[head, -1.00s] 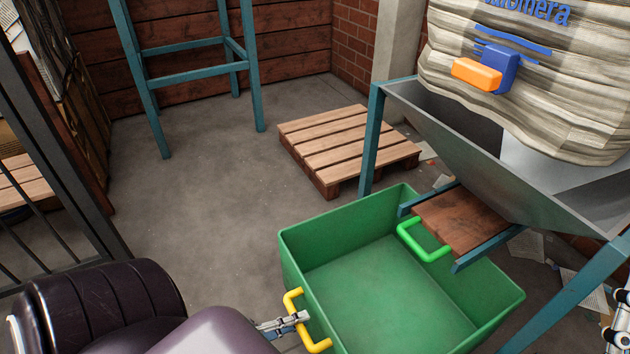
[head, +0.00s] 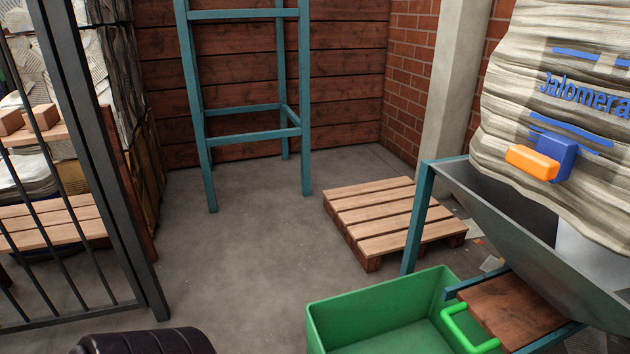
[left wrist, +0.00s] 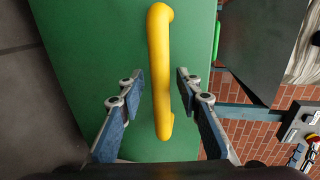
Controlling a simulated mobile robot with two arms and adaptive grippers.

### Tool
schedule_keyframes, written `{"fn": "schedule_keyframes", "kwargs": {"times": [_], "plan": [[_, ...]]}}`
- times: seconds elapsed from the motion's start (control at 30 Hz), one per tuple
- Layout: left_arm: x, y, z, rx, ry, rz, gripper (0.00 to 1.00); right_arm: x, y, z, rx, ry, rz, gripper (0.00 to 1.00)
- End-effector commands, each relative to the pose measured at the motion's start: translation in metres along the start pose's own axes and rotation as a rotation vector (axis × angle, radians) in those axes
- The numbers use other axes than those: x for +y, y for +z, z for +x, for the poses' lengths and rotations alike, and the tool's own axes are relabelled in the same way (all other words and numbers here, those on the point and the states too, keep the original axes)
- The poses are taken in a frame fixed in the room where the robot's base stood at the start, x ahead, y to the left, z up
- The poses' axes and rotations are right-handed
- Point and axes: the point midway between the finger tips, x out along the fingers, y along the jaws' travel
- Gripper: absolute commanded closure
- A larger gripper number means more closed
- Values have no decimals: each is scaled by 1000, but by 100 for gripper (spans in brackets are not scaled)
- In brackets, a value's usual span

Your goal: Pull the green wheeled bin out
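The green bin (head: 375,308) stands empty at the bottom of the head view, under the hopper's edge; its wheels are hidden. In the left wrist view the bin's green wall (left wrist: 90,50) fills the middle, with its yellow handle (left wrist: 160,70) on it. My left gripper (left wrist: 160,82) is open, its two fingers on either side of the yellow handle with gaps showing. The left gripper is out of the head view now. My right gripper is not in view.
A grey hopper (head: 500,210) on teal legs has a wooden slide with a green handle (head: 463,330) over the bin. A wooden pallet (head: 390,215) lies behind. A barred gate (head: 110,180) stands left. The concrete floor (head: 240,270) between is clear.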

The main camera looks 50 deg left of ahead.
Motion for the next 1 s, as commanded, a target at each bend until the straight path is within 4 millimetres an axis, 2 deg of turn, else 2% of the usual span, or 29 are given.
{"fn": "schedule_keyframes", "kwargs": {"times": [0.17,0.27,0.7,0.83,1.0], "plan": [[0,0,-4,0,0,0,68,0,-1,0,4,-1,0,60],[1,0,-15,1,2,-1,68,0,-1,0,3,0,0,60],[1,0,-102,0,2,-1,68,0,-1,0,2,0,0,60],[0,0,-115,0,0,-1,68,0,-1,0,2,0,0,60],[0,0,-120,0,0,-1,68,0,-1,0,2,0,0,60]]}}
